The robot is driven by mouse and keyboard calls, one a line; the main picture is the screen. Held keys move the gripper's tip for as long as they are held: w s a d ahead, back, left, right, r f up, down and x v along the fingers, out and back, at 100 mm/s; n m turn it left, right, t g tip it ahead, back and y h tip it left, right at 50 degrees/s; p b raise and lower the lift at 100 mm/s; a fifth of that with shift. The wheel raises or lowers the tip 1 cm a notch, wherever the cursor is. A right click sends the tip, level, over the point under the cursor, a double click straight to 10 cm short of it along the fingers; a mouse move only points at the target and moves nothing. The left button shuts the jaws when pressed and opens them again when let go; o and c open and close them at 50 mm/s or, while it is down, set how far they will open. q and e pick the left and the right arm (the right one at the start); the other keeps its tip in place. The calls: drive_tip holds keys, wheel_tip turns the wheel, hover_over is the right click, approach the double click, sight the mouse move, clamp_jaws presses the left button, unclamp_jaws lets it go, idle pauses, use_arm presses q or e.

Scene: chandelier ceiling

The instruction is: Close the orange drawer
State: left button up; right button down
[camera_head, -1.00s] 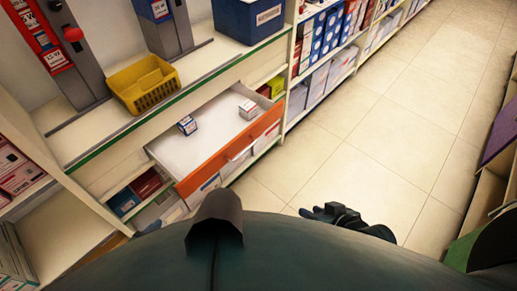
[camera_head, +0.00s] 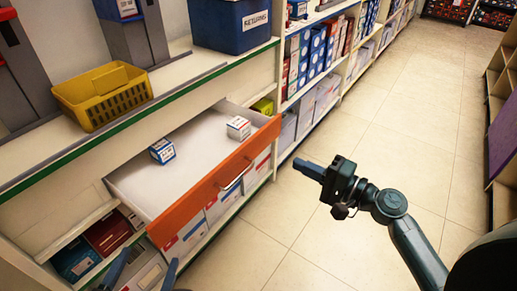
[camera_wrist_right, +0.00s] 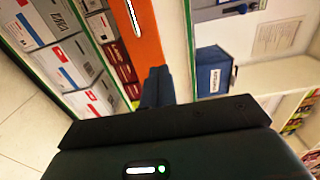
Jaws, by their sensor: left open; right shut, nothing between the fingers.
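The orange drawer (camera_head: 196,199) is pulled open from the shelf unit, with its white inside showing and a pale handle (camera_head: 238,177) on its front. Two small boxes lie inside: a blue-and-white one (camera_head: 162,151) and a white one (camera_head: 238,128). My right gripper (camera_head: 306,168) is shut and empty, over the floor to the right of the drawer front, apart from it. In the right wrist view the shut fingers (camera_wrist_right: 157,84) show against the orange front (camera_wrist_right: 143,35). My left gripper (camera_head: 142,277) is open at the bottom edge, below the drawer front; most of it is cut off.
A yellow basket (camera_head: 103,97) and a blue returns bin (camera_head: 232,24) stand on the counter above the drawer. Shelves with boxes (camera_head: 82,255) lie below it. The tiled floor (camera_head: 400,130) to the right is clear, with another shelf (camera_head: 505,110) at the far right.

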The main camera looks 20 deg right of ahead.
sight(251, 142)
drive_tip(key=x, duration=1.2)
drive_tip(key=shift+a, duration=0.1)
